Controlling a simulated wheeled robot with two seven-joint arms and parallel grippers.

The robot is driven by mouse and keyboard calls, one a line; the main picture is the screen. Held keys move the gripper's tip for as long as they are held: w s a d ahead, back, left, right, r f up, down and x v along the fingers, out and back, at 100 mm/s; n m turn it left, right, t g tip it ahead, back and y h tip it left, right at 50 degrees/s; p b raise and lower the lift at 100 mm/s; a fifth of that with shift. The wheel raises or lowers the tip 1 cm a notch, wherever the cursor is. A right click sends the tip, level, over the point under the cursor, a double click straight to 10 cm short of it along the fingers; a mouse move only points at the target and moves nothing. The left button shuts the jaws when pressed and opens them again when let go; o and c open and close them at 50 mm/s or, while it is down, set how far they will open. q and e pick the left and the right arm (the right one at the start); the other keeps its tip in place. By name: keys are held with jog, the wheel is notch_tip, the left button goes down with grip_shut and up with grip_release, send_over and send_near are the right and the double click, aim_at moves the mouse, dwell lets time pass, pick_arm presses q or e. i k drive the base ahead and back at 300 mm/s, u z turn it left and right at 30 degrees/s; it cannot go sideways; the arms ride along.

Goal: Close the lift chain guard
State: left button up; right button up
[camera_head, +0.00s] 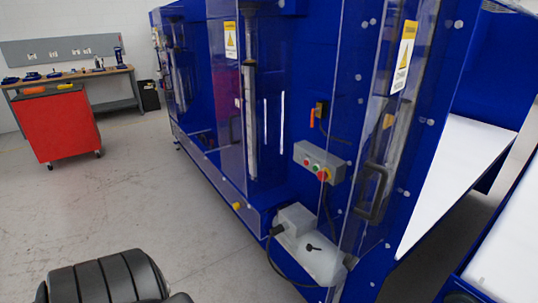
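A clear guard panel (354,110) with a black handle (373,193) and a yellow warning label (403,56) stands upright on the right part of the blue machine. It appears to be the lift chain guard, but I cannot tell from this view how far open it stands. Behind the clear panels are a grey control box (318,162) with coloured buttons and a grey motor unit (312,245). A black ribbed part of my own body shows at the bottom left. Neither gripper shows, and nothing touches the handle.
The blue machine (300,60) fills the middle and right, with another labelled clear panel (228,110) further left. A red tool cabinet (62,125) and a workbench (110,74) stand at the back left. The grey floor (130,190) between is clear. White surfaces (460,165) lie at the right.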

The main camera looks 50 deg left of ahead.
aim_at(410, 28)
jog(key=u, duration=0.75)
jog(key=i, duration=0.5)
jog(key=z, duration=1.05)
jog(key=k, duration=0.65)
jog(key=u, duration=1.1)
